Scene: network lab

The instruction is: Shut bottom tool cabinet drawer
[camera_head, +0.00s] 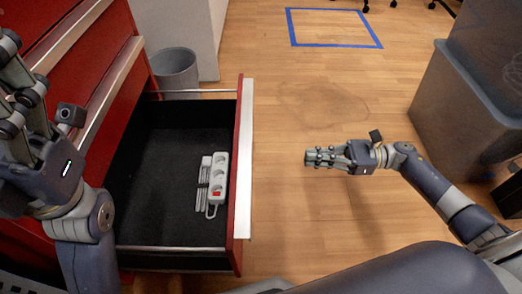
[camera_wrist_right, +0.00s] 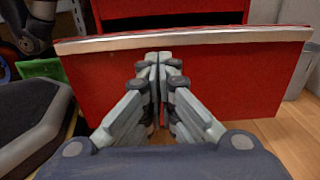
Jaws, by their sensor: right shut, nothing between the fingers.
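The bottom drawer (camera_head: 160,190) of the red tool cabinet (camera_head: 85,60) is pulled far out, with a black lining inside. Its front panel (camera_head: 243,160) is red with a pale metal strip on top and faces my right gripper. A white power strip (camera_head: 218,178) lies in it near the front. My right gripper (camera_head: 308,157) is shut and empty, to the right of the drawer front with a gap between. In the right wrist view its fingers (camera_wrist_right: 158,58) point at the red drawer front (camera_wrist_right: 225,85). My left gripper (camera_head: 15,100) is at the left edge by the cabinet; its fingers' state is unclear.
A grey bin (camera_head: 175,70) stands behind the drawer beside a pale cabinet (camera_head: 185,25). A large grey container (camera_head: 460,110) stands at the right. Blue tape (camera_head: 335,45) marks a square on the wooden floor. The floor between drawer and container is mostly free.

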